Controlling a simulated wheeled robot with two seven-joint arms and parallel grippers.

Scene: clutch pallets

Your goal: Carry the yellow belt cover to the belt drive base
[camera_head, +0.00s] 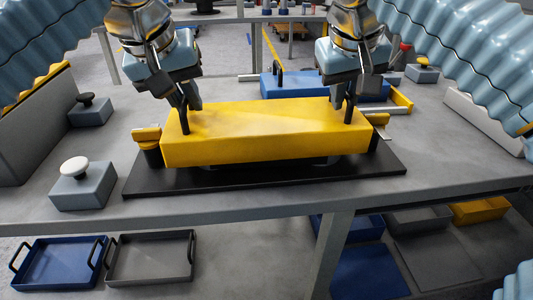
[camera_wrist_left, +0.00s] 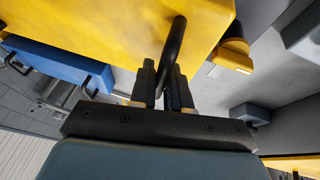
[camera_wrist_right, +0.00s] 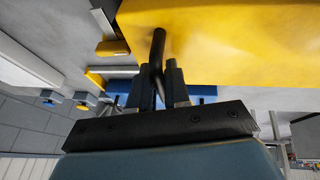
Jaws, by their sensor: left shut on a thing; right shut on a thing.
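The yellow belt cover (camera_head: 265,135) is a long yellow box over the black base plate of the belt drive base (camera_head: 140,187) on the table. Whether it rests on the base or hangs just above it, I cannot tell. My left gripper (camera_head: 186,104) is shut on the black handle at the cover's left end; the handle shows in the left wrist view (camera_wrist_left: 172,50). My right gripper (camera_head: 351,92) is shut on the black handle at the right end, seen in the right wrist view (camera_wrist_right: 158,50). The cover hides most of the base's parts; a yellow-topped part (camera_head: 147,136) shows at its left.
Grey blocks with a white knob (camera_head: 82,187) and a black knob (camera_head: 90,112) stand at the left. A yellow bracket (camera_head: 399,100) lies at the right. The table's right front is clear.

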